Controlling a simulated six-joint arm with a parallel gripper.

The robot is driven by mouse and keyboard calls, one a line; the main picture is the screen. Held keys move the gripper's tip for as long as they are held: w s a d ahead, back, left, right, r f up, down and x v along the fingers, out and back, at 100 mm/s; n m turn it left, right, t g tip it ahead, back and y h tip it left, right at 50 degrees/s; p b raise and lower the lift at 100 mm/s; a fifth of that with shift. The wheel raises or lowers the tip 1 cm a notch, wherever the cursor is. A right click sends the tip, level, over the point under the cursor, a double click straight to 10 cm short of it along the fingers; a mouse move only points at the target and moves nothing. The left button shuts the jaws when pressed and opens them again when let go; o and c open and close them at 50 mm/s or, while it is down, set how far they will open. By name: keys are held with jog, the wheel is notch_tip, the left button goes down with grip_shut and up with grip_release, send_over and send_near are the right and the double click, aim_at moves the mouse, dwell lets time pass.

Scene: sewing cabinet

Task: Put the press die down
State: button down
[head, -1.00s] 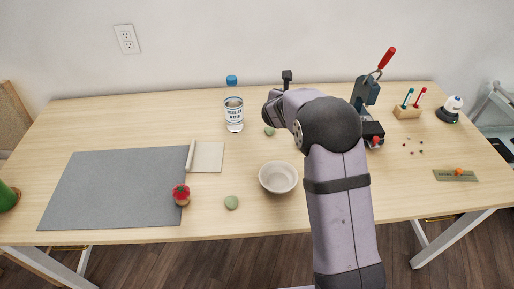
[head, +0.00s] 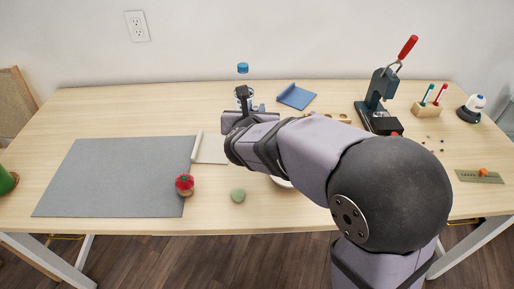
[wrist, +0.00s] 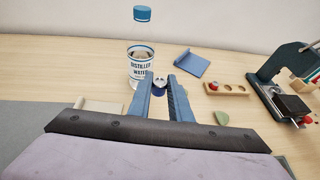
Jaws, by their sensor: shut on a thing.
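The press die (wrist: 159,86) is a small piece, silvery on top with a dark blue lower part. It shows between the fingertips of my gripper (wrist: 160,88) in the wrist view. My gripper is shut on it, and the fingers cover its sides. In the head view my gripper (head: 256,107) is at the back of the table, in front of the water bottle (head: 243,72); the die is too small to make out clearly there. I cannot tell whether the die touches the table.
A blue tray (head: 296,96) and a wooden holed block (wrist: 236,89) lie right of my gripper. The hand press (head: 376,92) stands farther right. A cloth (wrist: 100,105), a grey mat (head: 110,180) and a red pincushion (head: 184,184) are left. Green chalk (head: 238,196) lies in front.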

jog(key=shift+s+d+f+b, duration=0.15)
jog(key=shift+f+b, duration=0.25)
jog(key=shift+f, duration=1.55)
jog(key=shift+s+f+b, duration=0.1)
jog(key=shift+f+b, duration=0.3)
jog(key=shift+f, duration=1.5)
jog(key=shift+s+d+f+b, duration=0.15)
jog(key=shift+f+b, duration=0.25)
jog(key=shift+f, duration=1.55)
jog(key=shift+a+f+b, duration=0.1)
jog(key=shift+f+b, duration=0.15)
jog(key=shift+b, duration=0.05)
jog(key=c, duration=1.6)
grip_release()
jog(key=shift+r+p, duration=0.25)
jog(key=shift+p, duration=0.05)
jog(key=p+v, duration=0.1)
jog(key=v, duration=1.1)
jog(key=shift+s+f, duration=0.1)
